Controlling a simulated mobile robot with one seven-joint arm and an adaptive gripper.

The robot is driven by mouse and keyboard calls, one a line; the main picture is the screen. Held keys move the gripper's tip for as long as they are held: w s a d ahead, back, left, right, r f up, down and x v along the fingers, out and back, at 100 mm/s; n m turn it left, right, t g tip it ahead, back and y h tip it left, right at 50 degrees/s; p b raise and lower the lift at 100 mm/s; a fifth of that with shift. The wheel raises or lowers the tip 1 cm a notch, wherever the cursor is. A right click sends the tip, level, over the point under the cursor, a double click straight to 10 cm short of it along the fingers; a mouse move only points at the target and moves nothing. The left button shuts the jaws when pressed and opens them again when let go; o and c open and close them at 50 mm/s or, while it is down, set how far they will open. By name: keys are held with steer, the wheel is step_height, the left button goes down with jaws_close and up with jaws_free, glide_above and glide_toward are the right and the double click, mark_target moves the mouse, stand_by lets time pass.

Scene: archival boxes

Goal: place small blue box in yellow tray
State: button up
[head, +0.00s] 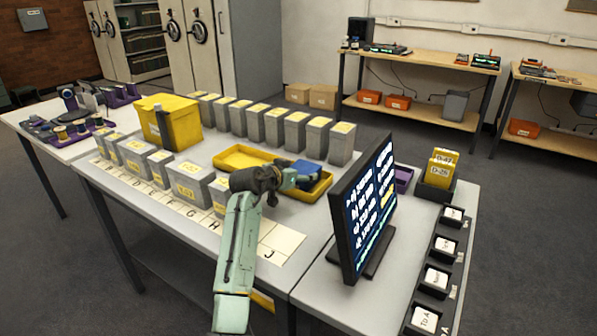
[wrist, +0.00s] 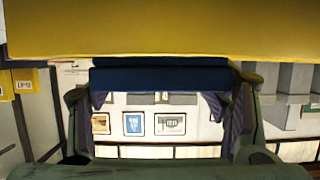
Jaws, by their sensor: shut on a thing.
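The small blue box (head: 307,171) is at the right end of the yellow tray (head: 242,157) in the head view. My gripper (head: 292,180) is shut on it, reaching in from the front left. In the wrist view the blue box (wrist: 160,76) spans the gap between my two fingers (wrist: 162,105). A broad yellow surface (wrist: 160,30), likely the tray, fills the top of that view. The tray's left part looks empty. My gripper hides the box's lower side, so I cannot tell whether it touches the tray floor.
A black monitor (head: 364,210) stands close right of the tray. A row of grey boxes (head: 275,125) stands behind it, and more grey boxes (head: 189,181) stand to the front left. A larger yellow bin (head: 178,124) is at the left. Lettered table strips (head: 280,241) lie clear in front.

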steer(key=o, duration=1.3)
steer(key=shift+o, duration=0.2)
